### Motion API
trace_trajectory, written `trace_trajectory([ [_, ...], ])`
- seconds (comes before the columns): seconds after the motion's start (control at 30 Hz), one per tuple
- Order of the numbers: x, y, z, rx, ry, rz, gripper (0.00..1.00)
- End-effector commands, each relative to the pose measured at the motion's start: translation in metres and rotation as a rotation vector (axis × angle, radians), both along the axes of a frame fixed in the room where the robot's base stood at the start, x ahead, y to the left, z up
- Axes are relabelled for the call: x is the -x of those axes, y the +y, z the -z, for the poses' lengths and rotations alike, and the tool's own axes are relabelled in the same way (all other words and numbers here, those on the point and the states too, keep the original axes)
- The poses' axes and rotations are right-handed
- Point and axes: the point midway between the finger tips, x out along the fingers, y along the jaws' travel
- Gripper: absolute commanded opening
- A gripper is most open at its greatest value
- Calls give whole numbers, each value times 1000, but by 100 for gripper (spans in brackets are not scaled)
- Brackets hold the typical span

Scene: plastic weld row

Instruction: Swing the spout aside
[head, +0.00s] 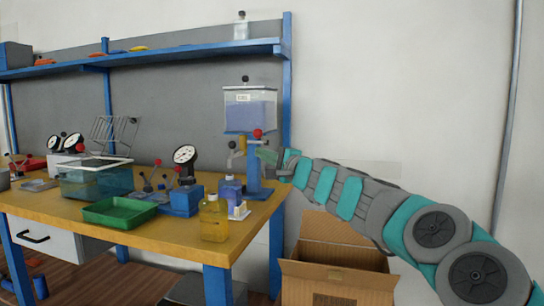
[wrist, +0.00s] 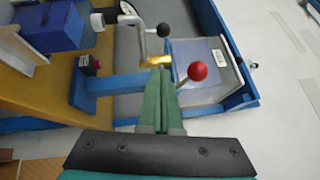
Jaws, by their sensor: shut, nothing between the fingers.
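The dispenser (head: 250,112) stands at the right end of the bench, a clear hopper of blue contents on a blue stand. Its grey bent spout (wrist: 143,38) shows in the wrist view, with a brass fitting at its base and a black knob (wrist: 163,30) beside it. The spout is small and partly unclear in the head view. A red ball knob (wrist: 197,71) on a lever sits right of my fingertips. My gripper (wrist: 160,78) is shut and empty, its tips close to the spout's base; I cannot tell whether they touch. It reaches in from the right (head: 264,155).
A yellow bottle (head: 214,222), a blue container (head: 230,190) and a dial gauge (head: 185,155) stand near the dispenser. A green tray (head: 120,211) lies farther left. An open cardboard box (head: 338,276) is on the floor below my arm. A blue shelf post (head: 287,75) rises behind.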

Motion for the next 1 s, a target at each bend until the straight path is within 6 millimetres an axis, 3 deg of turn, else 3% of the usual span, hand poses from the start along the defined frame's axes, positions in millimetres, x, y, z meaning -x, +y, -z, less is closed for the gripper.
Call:
trace_trajectory([
  [0.1, -12, 11, -3, 3, -2, -3, 0],
  [0.4, -15, 44, -10, 0, -2, -2, 0],
  [1.0, -14, 50, -10, 0, -3, 5, 0],
])
